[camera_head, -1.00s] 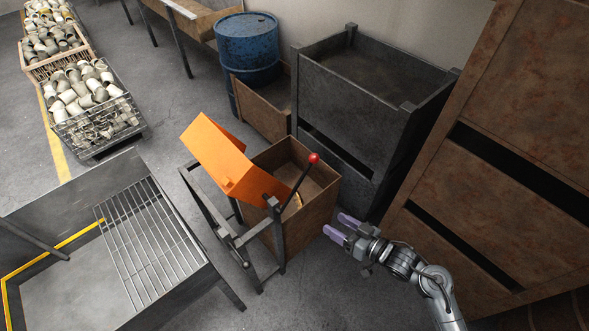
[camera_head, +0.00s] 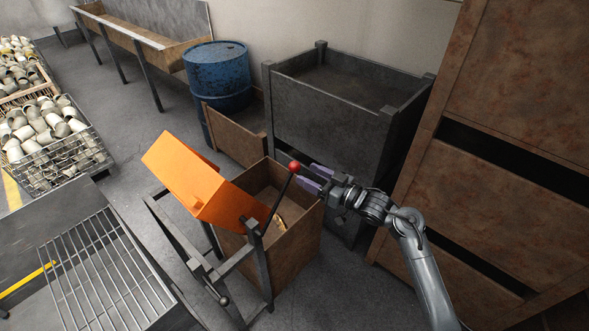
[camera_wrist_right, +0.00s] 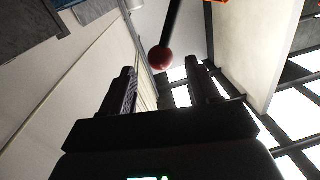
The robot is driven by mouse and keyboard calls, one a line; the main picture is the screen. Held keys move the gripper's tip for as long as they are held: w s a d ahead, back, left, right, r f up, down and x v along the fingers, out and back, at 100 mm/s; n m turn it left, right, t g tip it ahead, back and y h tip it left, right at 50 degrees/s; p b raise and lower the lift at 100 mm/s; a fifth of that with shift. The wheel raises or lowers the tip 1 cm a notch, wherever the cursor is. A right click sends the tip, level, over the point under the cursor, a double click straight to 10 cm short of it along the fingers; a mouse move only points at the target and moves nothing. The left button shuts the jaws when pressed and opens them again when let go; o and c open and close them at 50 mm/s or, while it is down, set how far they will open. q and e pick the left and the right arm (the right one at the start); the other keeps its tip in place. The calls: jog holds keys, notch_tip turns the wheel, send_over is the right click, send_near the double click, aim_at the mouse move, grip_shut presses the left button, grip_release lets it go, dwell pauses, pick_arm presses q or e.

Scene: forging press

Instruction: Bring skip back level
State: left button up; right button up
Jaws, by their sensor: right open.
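The orange skip (camera_head: 190,180) is tipped on its dark metal frame (camera_head: 262,262), its lower end over a brown bin (camera_head: 290,245). A dark lever with a red ball knob (camera_head: 295,167) rises from the skip's pivot and leans to the right. My right gripper (camera_head: 309,180) is open, with its purple fingers just right of the knob. In the right wrist view the knob (camera_wrist_right: 160,58) shows ahead of the fingertips, between their lines, with the lever shaft (camera_wrist_right: 172,22) beyond. I cannot tell whether the fingers touch the knob. My left gripper is not in view.
A dark grey crate (camera_head: 330,115) stands close behind my right gripper, and a tall rusty cabinet (camera_head: 480,200) is to the right. A blue drum (camera_head: 217,80) is at the back. A grated metal table (camera_head: 30,240) and wire baskets of parts (camera_head: 60,160) are on the left.

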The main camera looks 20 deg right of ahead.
aim_at(294, 165)
jog(key=shift+x, duration=3.05)
grip_shut()
